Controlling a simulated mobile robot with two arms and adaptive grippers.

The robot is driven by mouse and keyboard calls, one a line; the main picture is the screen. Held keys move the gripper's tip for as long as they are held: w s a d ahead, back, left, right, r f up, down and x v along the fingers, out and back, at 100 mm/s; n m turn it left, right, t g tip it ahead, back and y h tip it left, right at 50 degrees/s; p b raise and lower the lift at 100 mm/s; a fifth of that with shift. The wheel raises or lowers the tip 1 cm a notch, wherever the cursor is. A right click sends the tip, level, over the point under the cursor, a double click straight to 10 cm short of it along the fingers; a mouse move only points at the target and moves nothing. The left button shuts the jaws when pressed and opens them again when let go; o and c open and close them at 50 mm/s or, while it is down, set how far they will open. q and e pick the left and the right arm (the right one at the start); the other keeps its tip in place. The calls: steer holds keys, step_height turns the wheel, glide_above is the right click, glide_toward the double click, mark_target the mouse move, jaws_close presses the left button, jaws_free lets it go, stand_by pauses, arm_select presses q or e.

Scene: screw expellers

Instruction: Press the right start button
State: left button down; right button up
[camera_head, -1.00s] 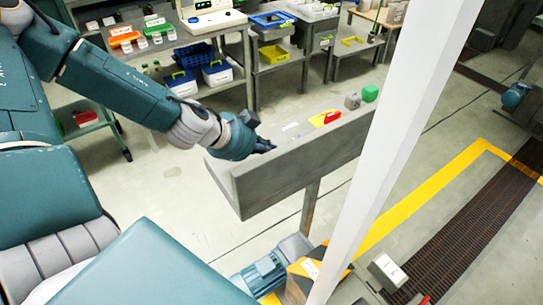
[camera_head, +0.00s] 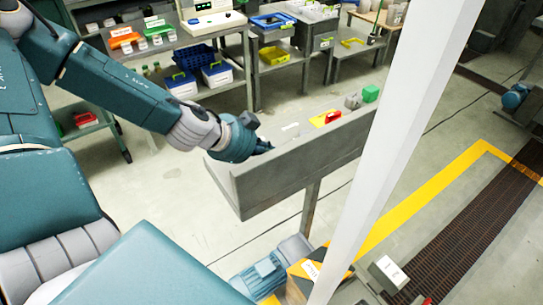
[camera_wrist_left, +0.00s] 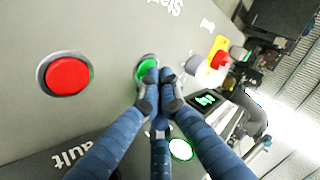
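A green button (camera_wrist_left: 146,68) sits on the grey panel (camera_wrist_left: 105,28) in the left wrist view, with upside-down lettering, partly cut off, above it. My left gripper (camera_wrist_left: 158,76) has its fingers drawn together, tips at the right edge of this button and covering part of it. I cannot tell whether they touch it. A red button (camera_wrist_left: 68,76) is to the left. In the head view my left gripper (camera_head: 264,147) is over the near-left end of the grey control box (camera_head: 300,165), whose buttons there are hidden. My right gripper is not in view.
A red switch on a yellow plate (camera_head: 322,119) is farther along the box, then a green block (camera_head: 370,93). A white post (camera_head: 388,150) stands in front of the box's right part. Shelves with bins (camera_head: 190,80) are behind, with floor between.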

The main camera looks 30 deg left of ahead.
arm_select(q)
steer(key=shift+r, duration=0.1)
steer(key=shift+r+p, duration=0.6)
steer(key=shift+r, duration=0.05)
steer(key=shift+r, duration=0.1)
step_height(320, 180, up, 5)
steer(key=p, duration=0.4)
steer(key=shift+a, duration=0.1)
stand_by(0.6)
